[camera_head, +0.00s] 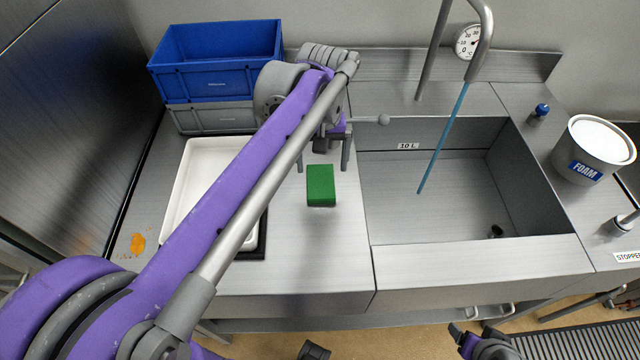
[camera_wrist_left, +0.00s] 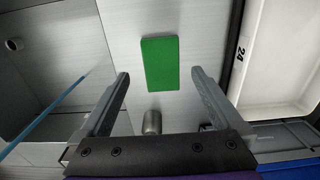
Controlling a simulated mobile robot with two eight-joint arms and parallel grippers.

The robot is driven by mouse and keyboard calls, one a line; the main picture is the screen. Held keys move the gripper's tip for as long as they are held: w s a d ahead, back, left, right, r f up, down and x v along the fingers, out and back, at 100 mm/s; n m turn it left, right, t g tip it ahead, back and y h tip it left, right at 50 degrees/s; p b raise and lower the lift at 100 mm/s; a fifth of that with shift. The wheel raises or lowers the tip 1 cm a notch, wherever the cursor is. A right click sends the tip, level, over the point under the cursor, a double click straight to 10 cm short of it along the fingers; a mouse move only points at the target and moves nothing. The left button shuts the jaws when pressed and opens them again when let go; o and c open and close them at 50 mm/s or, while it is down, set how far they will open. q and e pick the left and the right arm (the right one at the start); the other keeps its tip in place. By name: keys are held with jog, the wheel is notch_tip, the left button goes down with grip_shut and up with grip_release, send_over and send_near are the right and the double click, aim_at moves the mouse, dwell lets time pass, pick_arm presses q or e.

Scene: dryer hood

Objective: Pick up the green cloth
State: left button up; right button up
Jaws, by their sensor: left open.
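The green cloth (camera_head: 321,185) is a flat, folded-looking rectangular block on the steel counter, just left of the sink. My left gripper (camera_head: 322,166) is open and empty, just behind the cloth in the head view. In the left wrist view the cloth (camera_wrist_left: 160,62) lies ahead of the two spread fingers (camera_wrist_left: 160,74), roughly centred between them. A gap to the cloth seems to remain, and no contact is visible. A dark and purple part at the bottom edge of the head view looks like my right gripper (camera_head: 478,342); its jaws are unclear.
A white tray (camera_head: 188,178) lies left of the cloth, partly behind my left arm. A blue crate (camera_head: 215,75) sits on a grey crate (camera_head: 212,119) at the back left. The sink (camera_head: 450,190), with a blue stream (camera_head: 443,138), is to the right. A foam bucket (camera_head: 598,143) stands beyond it.

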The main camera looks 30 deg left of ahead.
aim_at(321, 186)
pick_arm(q)
notch_tip(321, 186, down, 4)
jog(key=shift+w+r, duration=0.1)
jog(key=shift+w+a+f, duration=0.1)
jog(key=shift+f, duration=1.1)
jog(key=shift+w+a+f, duration=0.1)
jog(key=shift+f, duration=1.1)
jog(key=c, duration=1.1)
